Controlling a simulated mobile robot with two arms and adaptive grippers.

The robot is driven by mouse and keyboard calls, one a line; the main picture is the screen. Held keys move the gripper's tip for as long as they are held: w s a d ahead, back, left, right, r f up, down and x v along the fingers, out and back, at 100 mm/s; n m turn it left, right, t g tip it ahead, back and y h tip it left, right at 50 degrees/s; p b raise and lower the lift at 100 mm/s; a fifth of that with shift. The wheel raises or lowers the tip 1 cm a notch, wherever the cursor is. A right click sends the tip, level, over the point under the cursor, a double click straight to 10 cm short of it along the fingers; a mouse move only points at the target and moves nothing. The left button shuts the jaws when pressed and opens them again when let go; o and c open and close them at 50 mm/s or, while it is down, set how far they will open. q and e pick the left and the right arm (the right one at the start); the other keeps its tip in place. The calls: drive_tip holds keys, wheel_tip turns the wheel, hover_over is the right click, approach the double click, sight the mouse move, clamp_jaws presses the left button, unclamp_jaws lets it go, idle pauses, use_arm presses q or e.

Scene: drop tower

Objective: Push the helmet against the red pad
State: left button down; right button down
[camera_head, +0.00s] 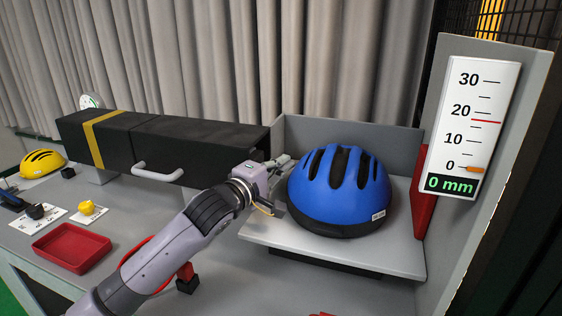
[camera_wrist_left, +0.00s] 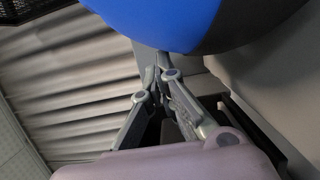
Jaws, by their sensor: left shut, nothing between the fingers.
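The blue helmet (camera_head: 338,190) with black vents and a black lower rim sits upright on a light grey platform (camera_head: 395,258). It also fills the top of the left wrist view (camera_wrist_left: 165,22). The red pad (camera_head: 424,210) stands at the platform's right side, with a visible gap between it and the helmet. My left gripper (camera_head: 284,163) is at the helmet's left side, shut and empty. In the left wrist view its fingertips (camera_wrist_left: 158,62) are at the helmet's lower edge; I cannot tell whether they touch. My right gripper is not in view.
A gauge (camera_head: 470,125) right of the pad reads 0 mm. A black box with a handle (camera_head: 158,172) stands left of the platform. A red tray (camera_head: 72,248), a yellow helmet (camera_head: 42,163) and small items lie further left. Grey panels rise behind and right of the platform.

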sight(294, 171)
use_arm(q)
drive_tip(key=shift+s+d+p, duration=0.15)
drive_tip(key=shift+s+d, duration=0.1)
drive_tip(key=shift+d, duration=0.45)
drive_tip(key=shift+s+d+p, duration=0.15)
drive_tip(key=shift+s+d, duration=0.1)
drive_tip(key=shift+d, duration=0.5)
drive_tip(key=shift+s+d+p, duration=0.15)
drive_tip(key=shift+s+d, duration=0.1)
drive_tip(key=shift+d, duration=0.45)
drive_tip(key=shift+a, duration=0.1)
